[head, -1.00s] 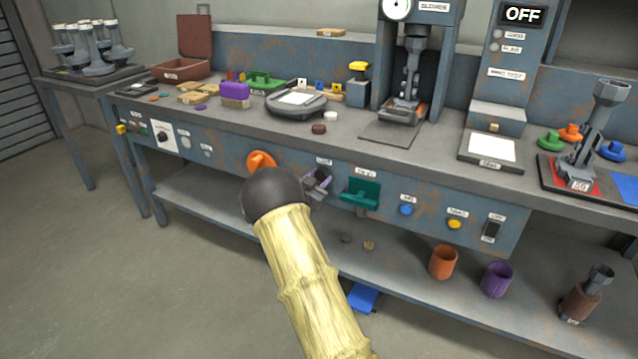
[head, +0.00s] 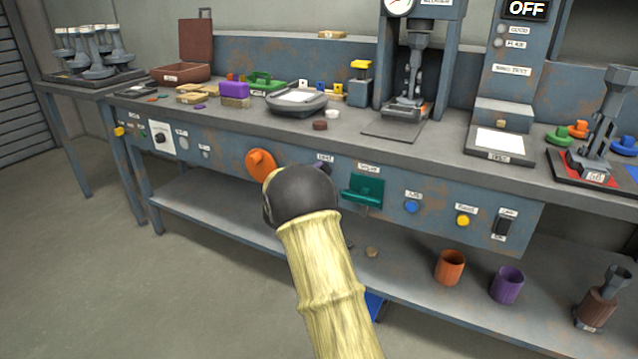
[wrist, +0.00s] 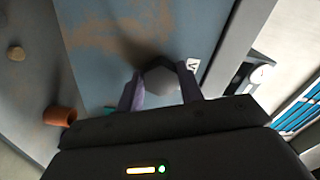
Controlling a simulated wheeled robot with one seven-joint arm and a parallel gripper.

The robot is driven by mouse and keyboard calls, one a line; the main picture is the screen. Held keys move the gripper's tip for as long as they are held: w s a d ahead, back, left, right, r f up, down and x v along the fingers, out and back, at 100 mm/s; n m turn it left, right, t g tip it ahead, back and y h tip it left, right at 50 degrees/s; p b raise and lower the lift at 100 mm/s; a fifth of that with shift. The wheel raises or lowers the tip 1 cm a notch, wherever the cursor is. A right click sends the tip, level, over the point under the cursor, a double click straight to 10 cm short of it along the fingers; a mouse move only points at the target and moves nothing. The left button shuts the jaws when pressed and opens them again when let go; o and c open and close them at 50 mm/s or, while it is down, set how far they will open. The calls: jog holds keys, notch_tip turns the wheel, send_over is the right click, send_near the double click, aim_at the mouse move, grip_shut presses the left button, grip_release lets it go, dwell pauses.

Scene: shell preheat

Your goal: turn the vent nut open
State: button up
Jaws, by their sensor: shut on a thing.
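The vent nut (wrist: 160,76) is a grey hexagonal nut on the front panel of the bench. In the wrist view it sits between the two purple fingers of my gripper (wrist: 162,84), which is shut on it. Part of the nut's near side is hidden by the gripper body. In the head view my own dark wrist covers the nut and nearly all of the gripper; only a bit of purple finger (head: 326,170) shows below the vent label (head: 325,158). I cannot tell from these frames how far the nut is turned.
On the panel, an orange knob (head: 260,164) lies just left of my wrist and a green bracket (head: 363,190) just right. A blue button (head: 412,207) and a yellow button (head: 462,221) are farther right. An orange cup (head: 450,267) and a purple cup (head: 507,285) stand on the lower shelf.

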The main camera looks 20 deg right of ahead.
jog(key=shift+m+b, duration=0.5)
jog(key=shift+m, duration=0.2)
jog(key=o, duration=1)
jog(key=shift+s+a, duration=0.1)
jog(key=p+v, duration=0.4)
jog(key=v, duration=1.3)
jog(key=shift+a, duration=0.1)
